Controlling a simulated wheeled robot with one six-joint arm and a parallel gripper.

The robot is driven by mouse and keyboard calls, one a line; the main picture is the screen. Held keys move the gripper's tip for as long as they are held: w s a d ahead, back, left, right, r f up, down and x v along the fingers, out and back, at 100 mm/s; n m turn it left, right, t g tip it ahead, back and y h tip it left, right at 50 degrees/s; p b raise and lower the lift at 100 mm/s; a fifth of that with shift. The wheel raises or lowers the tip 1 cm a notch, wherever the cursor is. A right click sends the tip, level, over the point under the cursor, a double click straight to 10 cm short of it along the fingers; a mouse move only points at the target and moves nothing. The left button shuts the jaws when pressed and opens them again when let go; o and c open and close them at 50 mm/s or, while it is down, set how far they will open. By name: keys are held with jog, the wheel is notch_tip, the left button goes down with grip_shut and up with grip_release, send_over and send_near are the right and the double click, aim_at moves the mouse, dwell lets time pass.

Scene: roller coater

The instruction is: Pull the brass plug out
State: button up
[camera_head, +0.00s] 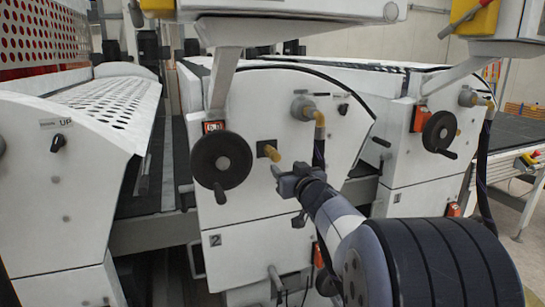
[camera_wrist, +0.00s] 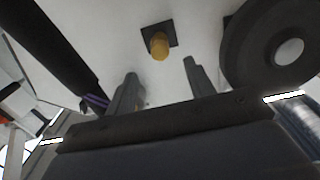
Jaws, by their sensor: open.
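The brass plug (camera_head: 272,153) sticks out of a dark square plate on the white front panel of the machine marked 2. It also shows in the wrist view (camera_wrist: 159,46), top centre, still seated in its plate (camera_wrist: 172,28). My gripper (camera_head: 284,187) is in front of the panel, a little below and right of the plug in the head view. In the wrist view its two grey fingers (camera_wrist: 160,80) stand apart with nothing between them. The plug lies beyond the fingertips, about midway between them, and I see no contact.
A black handwheel (camera_head: 221,162) is left of the plug; it also shows at right in the wrist view (camera_wrist: 281,47). A grey fitting with a brass elbow (camera_head: 319,117) and black hose is above right. A similar machine with another handwheel (camera_head: 440,132) stands to the right.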

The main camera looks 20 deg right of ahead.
aim_at(277, 158)
jog(key=w, duration=0.7)
jog(key=shift+w+p, duration=0.5)
jog(key=shift+w, duration=0.5)
jog(key=shift+p, duration=0.4)
dwell(0.3)
grip_shut()
dwell(0.6)
jog(key=shift+s, duration=0.1)
jog(key=shift+s, duration=2.95)
jog(key=shift+s, duration=0.1)
